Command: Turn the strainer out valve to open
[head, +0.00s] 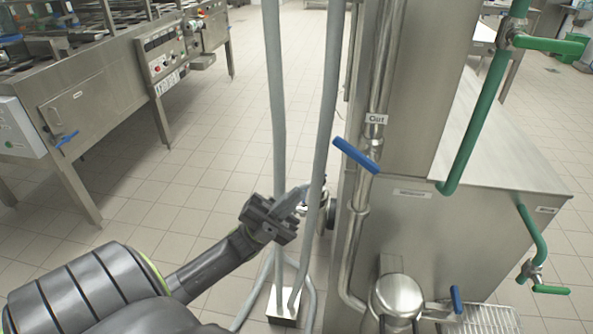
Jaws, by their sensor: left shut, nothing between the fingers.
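A blue valve lever (357,155) sits on the vertical steel pipe (353,235), just below a label (376,119) reading "Out". The lever sticks out to the upper left, at an angle across the pipe. My left gripper (301,192) is shut and empty, below and left of the lever and apart from it. It is by the grey hoses, and its fingertips partly overlap them in the picture. A round steel housing (397,297), perhaps the strainer, stands lower down. My right gripper is not in view.
Two grey hoses (276,90) run upright between the gripper's area and the steel machine (440,235). Another blue lever (457,300) and green pipes (480,125) are at the right. A steel counter (90,85) stands at the left. Tiled floor (215,130) between is clear.

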